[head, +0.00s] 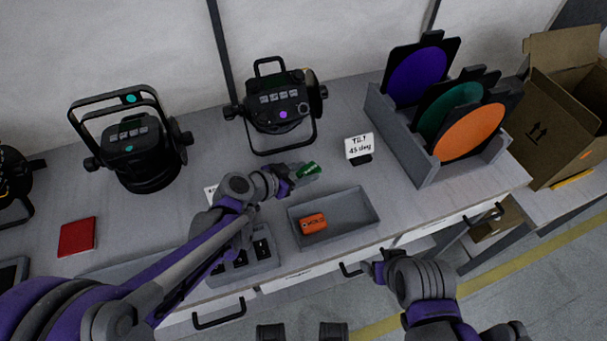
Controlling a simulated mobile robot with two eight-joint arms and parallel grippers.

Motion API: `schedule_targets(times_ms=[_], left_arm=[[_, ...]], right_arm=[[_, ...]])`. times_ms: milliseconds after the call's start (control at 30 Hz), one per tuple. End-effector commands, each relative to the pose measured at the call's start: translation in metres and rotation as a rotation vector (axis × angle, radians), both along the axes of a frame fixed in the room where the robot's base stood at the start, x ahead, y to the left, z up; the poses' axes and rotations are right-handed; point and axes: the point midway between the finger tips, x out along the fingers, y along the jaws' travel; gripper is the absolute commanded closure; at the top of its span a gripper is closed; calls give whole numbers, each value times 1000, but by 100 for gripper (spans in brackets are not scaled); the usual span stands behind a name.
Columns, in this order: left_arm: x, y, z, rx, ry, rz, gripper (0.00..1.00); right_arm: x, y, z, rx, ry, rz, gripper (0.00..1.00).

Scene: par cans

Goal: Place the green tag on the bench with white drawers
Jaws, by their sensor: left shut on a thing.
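The green tag (308,169) is a small green piece at the tip of my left gripper (293,174). My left gripper is shut on it and holds it over the bench with white drawers (200,148), behind the grey tray. I cannot tell how high above the bench top it is. My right gripper (374,268) shows near the bench's front edge, by a drawer handle; its fingers are too unclear to tell whether it is open.
A grey tray (350,204) holds an orange tag (313,224). Black par cans (275,105) stand behind. A small white sign (359,147) and a rack of coloured filters (419,168) are to the right. A red book (77,238) lies at left. Bench top is clear between lamps.

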Motion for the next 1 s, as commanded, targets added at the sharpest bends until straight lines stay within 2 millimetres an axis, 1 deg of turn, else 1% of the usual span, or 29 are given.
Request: schedule_targets(times_ms=[33,67,300,433,467,500,600,867,967,1000], left_arm=[[0,0,-8,0,0,0,100],[0,0,-10,0,0,0,100],[0,0,-10,0,0,0,100],[0,0,-14,0,0,0,100],[0,0,-13,0,0,0,46],[0,0,-13,0,0,0,39],[0,0,-12,0,0,0,22],[0,0,-12,0,0,0,22],[0,0,-7,0,0,0,22],[-2,3,-6,0,0,1,22]], right_arm=[[0,0,-3,0,1,0,23],[0,0,-3,0,1,0,23],[0,0,-3,0,1,0,23],[0,0,-6,0,2,0,23],[0,0,-5,0,2,0,23],[0,0,-5,0,2,0,23],[0,0,-5,0,2,0,23],[0,0,-5,0,1,0,23],[0,0,-1,0,0,0,23],[0,0,-1,0,0,0,23]])
